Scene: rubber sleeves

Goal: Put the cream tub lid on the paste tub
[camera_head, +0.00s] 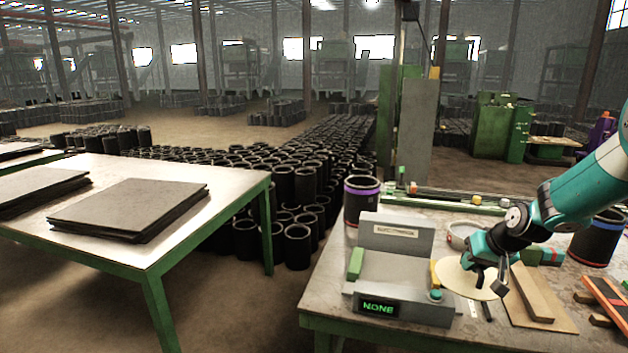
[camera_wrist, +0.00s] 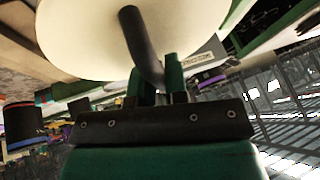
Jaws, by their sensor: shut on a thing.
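The cream tub lid (camera_head: 456,280) is a round cream disc with a dark curved handle. My gripper (camera_head: 488,278) is shut on that handle, and the disc hangs under the fingers, over the front of the right workbench. In the wrist view the lid (camera_wrist: 80,38) fills the top, and its handle comes down between the fingers of my gripper (camera_wrist: 158,85). A pale round rim (camera_head: 456,236), perhaps the paste tub, shows behind my gripper on the bench. My wrist hides part of it, and the lid is apart from it, nearer the camera.
A grey device (camera_head: 400,275) with a screen reading NONE stands left of the lid. Black sleeves with purple (camera_head: 361,203) and blue (camera_head: 597,240) bands stand at the left and right. Wooden boards (camera_head: 535,295) lie right of the lid.

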